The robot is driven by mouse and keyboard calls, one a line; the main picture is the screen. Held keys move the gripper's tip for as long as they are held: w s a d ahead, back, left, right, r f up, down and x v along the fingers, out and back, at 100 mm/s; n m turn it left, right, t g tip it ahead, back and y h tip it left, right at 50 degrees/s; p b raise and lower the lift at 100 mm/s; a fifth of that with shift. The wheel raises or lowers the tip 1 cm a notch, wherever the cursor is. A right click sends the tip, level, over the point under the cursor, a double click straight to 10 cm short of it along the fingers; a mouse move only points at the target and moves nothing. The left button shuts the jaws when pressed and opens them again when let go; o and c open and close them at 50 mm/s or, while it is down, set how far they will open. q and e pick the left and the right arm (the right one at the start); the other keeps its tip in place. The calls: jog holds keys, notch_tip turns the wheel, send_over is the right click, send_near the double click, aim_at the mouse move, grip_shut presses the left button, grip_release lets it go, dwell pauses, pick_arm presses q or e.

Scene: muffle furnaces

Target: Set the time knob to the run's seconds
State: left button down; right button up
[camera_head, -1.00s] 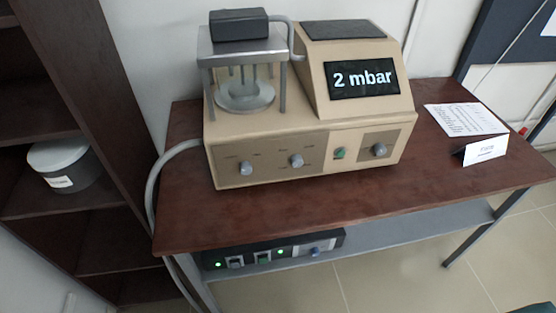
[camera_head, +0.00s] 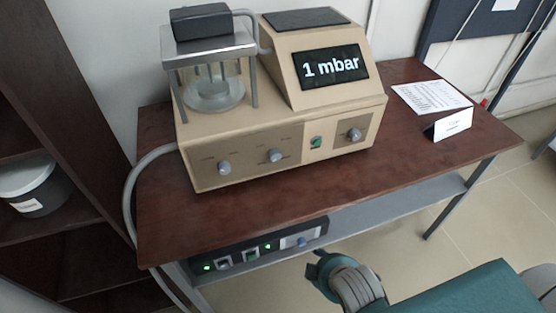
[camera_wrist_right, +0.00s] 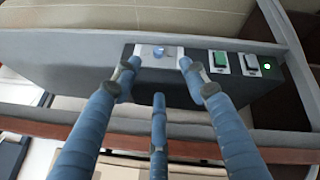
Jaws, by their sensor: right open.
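The beige coating machine (camera_head: 300,118) stands on the table, its display (camera_head: 331,67) reading "1 mbar". Its front carries a left knob (camera_head: 224,168), a middle knob (camera_head: 275,156), a right knob (camera_head: 354,135) and a green button (camera_head: 316,142). Their labels are too small to read, so I cannot tell which knob sets time. My right gripper (camera_wrist_right: 156,66) is open and empty. In the right wrist view its fingers point at the box under the table, either side of that box's blue knob (camera_wrist_right: 160,52); contact is unclear. My left gripper is out of view.
The dark box (camera_head: 240,256) on the lower shelf has switches and lit green lamps. A printed sheet (camera_head: 430,96) and a folded card (camera_head: 452,124) lie at the table's right. A grey hose runs down the left side. Dark shelving stands at left.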

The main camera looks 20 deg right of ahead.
aim_at(277, 157)
jog(key=w+r+n+t, duration=0.3)
jog(key=w+r+n, duration=0.1)
jog(key=n, duration=0.3)
jog(key=w+r+n+t, duration=0.3)
jog(key=w+r+n, duration=0.1)
jog(key=r+n, duration=0.3)
jog(key=w+r+n+t, duration=0.4)
jog(key=r+n, duration=0.2)
jog(key=shift+a+n+h, duration=0.15)
jog(key=shift+n+h, duration=0.25)
jog(key=a+r+n+t+y, duration=0.2)
jog(key=a+r+n, duration=0.15)
jog(key=n, duration=0.35)
jog(key=w+p, duration=0.1)
jog(key=w, duration=0.2)
jog(key=w+p, duration=0.1)
jog(key=w, duration=0.3)
jog(key=w+a+f+p, duration=0.1)
jog(key=w, duration=0.2)
jog(key=shift+w+a, duration=0.1)
jog(key=shift+w, duration=0.6)
